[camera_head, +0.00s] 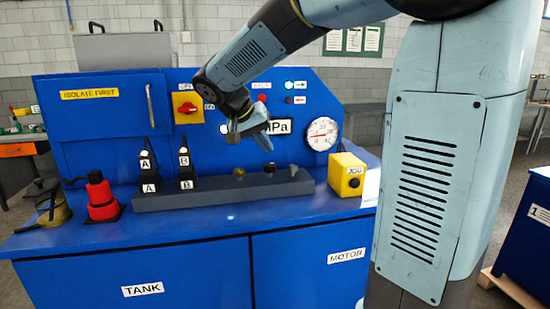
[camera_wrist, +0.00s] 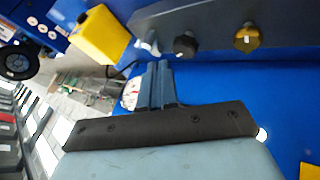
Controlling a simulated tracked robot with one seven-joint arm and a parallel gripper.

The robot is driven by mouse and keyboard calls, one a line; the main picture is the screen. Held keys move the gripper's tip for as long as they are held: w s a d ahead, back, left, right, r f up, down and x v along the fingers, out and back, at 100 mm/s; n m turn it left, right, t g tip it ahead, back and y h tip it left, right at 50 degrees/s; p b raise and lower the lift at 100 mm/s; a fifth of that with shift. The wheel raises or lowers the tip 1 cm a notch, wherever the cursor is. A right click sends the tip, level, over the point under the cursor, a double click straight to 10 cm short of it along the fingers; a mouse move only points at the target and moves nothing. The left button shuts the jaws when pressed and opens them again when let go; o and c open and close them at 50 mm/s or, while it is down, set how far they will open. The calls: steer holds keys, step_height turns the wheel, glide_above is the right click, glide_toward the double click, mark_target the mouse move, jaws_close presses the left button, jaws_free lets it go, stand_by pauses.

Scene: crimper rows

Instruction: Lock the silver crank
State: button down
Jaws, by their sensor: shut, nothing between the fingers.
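A dark grey bar (camera_head: 220,192) lies on the blue bench top, with a row of small fittings on it. The silver one, which I take for the silver crank (camera_wrist: 150,43), is at the end nearest the yellow box. In the head view it is tiny at the bar's right end (camera_head: 293,170). My gripper (camera_head: 265,143) is above and behind the bar in the head view, shut and empty. In the wrist view its shut fingers (camera_wrist: 157,68) point towards the silver crank and appear just short of it. I cannot tell whether they touch or how the crank is turned.
A dark knob (camera_wrist: 185,45) and a brass knob (camera_wrist: 247,38) sit beside the silver crank. A yellow JOG box (camera_head: 347,174) stands right of the bar. Black A and B fittings (camera_head: 186,168) and a red device (camera_head: 101,197) stand left. A gauge (camera_head: 322,134) is on the panel behind.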

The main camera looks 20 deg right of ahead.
mark_target(293, 168)
steer(key=x, duration=0.9)
steer(key=shift+d+f, duration=0.15)
steer(key=shift+f, duration=0.05)
